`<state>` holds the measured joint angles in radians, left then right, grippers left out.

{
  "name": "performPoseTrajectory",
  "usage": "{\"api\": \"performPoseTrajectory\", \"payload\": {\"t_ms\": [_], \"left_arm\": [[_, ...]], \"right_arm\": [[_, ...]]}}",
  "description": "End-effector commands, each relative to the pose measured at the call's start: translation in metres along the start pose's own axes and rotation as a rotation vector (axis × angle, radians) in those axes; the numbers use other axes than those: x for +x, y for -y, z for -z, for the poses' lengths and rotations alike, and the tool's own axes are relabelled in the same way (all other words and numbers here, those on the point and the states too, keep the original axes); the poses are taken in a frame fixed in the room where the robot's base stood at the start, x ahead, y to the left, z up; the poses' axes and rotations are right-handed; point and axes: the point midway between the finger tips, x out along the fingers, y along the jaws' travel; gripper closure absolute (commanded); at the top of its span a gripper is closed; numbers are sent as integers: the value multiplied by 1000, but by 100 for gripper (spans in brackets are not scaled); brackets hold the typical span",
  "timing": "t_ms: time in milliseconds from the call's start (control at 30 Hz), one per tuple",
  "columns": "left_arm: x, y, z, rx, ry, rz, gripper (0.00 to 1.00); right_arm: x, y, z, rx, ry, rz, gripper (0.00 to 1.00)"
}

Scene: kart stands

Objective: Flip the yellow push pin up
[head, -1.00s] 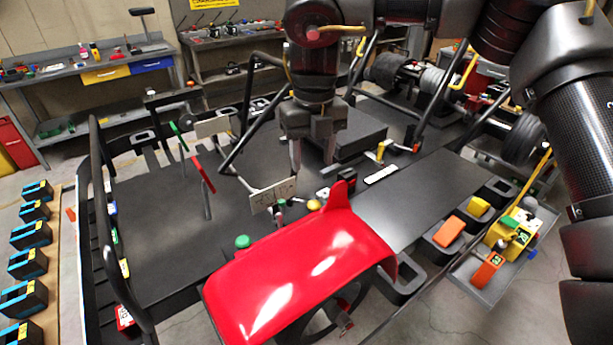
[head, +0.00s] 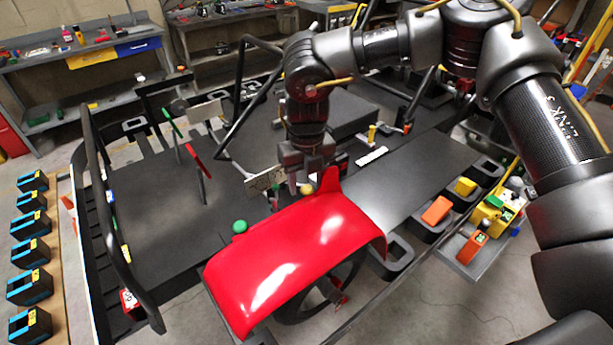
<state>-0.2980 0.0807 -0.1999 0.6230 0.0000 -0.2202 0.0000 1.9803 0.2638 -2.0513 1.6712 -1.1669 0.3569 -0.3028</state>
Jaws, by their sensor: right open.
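A small yellow knob (head: 306,188), which looks like the yellow push pin, sits just behind the red curved cover (head: 290,255), at the base of its fin. My right gripper (head: 301,182) points down right over the knob, its fingers open. I cannot tell whether the fingers touch the knob, and they hide part of the area around it. Another upright yellow piece (head: 372,132) stands farther back on the dark deck. My left gripper is not in view.
A green knob (head: 239,226) stands at the cover's left edge. A pale plate (head: 264,179) stands just left of my gripper. Red (head: 195,160) and green (head: 173,122) levers rise from the deck. A black bent bar (head: 105,215) borders the left side. The right dark panel (head: 415,185) is clear.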

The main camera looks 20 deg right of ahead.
Motion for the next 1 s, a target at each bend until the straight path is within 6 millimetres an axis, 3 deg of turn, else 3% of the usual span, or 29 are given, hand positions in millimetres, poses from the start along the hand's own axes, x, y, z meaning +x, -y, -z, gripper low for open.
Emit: {"api": "performPoseTrajectory", "payload": {"t_ms": [267, 633, 800, 1000], "left_arm": [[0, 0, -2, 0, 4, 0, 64], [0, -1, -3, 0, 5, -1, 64], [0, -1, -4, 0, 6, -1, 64], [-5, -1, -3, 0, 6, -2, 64]], "right_arm": [[2, 0, 0, 0, 0, 0, 50], [2, 0, 0, 0, 0, 0, 98], [1, 0, 0, 0, 0, 0, 100], [-15, 0, 0, 0, 0, -1, 100]]}}
